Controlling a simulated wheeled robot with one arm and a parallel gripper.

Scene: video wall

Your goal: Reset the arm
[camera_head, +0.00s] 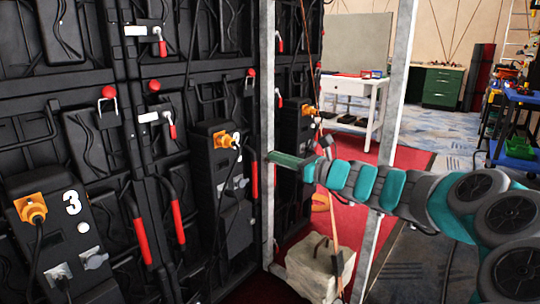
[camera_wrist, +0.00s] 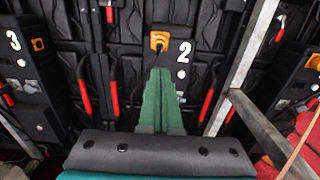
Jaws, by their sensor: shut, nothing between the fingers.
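My gripper (camera_head: 272,158) is at the end of my teal and grey arm, which reaches in from the right in the head view. Its green fingers are together with nothing between them. In the wrist view the gripper (camera_wrist: 160,75) points at the black panel marked 2 (camera_wrist: 183,75), just below an orange connector (camera_wrist: 160,41). In the head view the fingertips overlap a grey metal post (camera_head: 267,220); I cannot tell whether they touch it.
The black video wall (camera_head: 90,150) with red handles fills the left. A second metal post (camera_head: 385,120) stands behind my arm. A weight block (camera_head: 318,268) sits on the floor. A white table (camera_head: 350,88), green cabinet (camera_head: 441,88) and blue cart (camera_head: 515,140) stand farther back.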

